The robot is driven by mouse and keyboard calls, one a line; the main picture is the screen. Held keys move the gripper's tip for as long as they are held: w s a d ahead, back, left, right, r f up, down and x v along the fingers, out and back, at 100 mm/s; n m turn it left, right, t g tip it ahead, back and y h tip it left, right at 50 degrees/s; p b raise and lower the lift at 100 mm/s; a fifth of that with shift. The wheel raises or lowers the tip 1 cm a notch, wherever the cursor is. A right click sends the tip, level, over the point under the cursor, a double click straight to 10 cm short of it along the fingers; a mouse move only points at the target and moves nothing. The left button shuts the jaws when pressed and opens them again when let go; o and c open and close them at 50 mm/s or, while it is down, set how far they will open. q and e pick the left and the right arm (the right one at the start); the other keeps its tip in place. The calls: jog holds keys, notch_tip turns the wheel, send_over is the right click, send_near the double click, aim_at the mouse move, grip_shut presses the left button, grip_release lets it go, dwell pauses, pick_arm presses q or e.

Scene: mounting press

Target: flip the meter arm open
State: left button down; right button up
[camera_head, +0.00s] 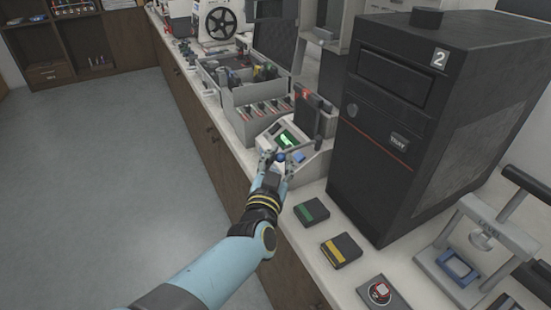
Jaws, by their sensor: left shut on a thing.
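The meter (312,165) is a light grey device with a sloped face and a lit green display (288,138). It stands on the counter beside the black tower. My left gripper (276,158) is at the meter's front, just below the display. It is shut on a small blue piece (281,156) there. The fingers hide most of this piece, and I cannot tell whether it is part of the meter arm. A dark upright part (312,112) stands behind the display. My right gripper is out of view.
The tall black tower (400,130) marked 2 rises close right of the meter. Green (311,212) and yellow (341,250) marked blocks lie in front. A grey press (475,245) stands at right. A parts rack (262,115) is behind. The floor at left is clear.

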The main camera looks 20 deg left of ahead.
pick_arm(q)
jog(key=shift+w+d+r, duration=0.1)
jog(key=shift+d, duration=0.3)
jog(key=c, duration=1.6)
grip_release()
jog(key=o, duration=0.5)
jog(key=shift+d, duration=0.5)
jog(key=shift+a, duration=0.35)
